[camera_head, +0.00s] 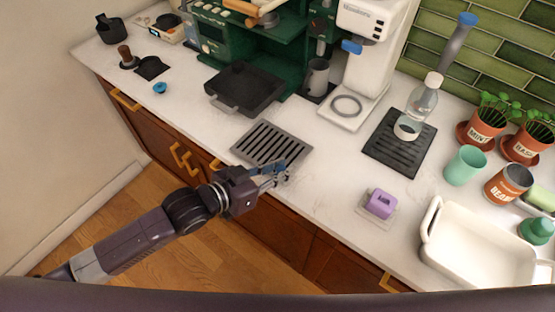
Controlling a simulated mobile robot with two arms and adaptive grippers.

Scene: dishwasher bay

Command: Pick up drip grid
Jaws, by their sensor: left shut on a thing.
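The drip grid (266,142) is a grey slotted metal plate at the front edge of the white counter, in front of the green espresso machine. My left gripper (284,173) is at the grid's near right corner, its fingers shut on the grid's edge. The grid looks about level with the counter; I cannot tell whether it is lifted. My right gripper does not show.
Right of the grid are a white grinder (368,60), a bottle (424,97) on a black mat (388,150), a purple item (380,203) and a white basin (436,250).

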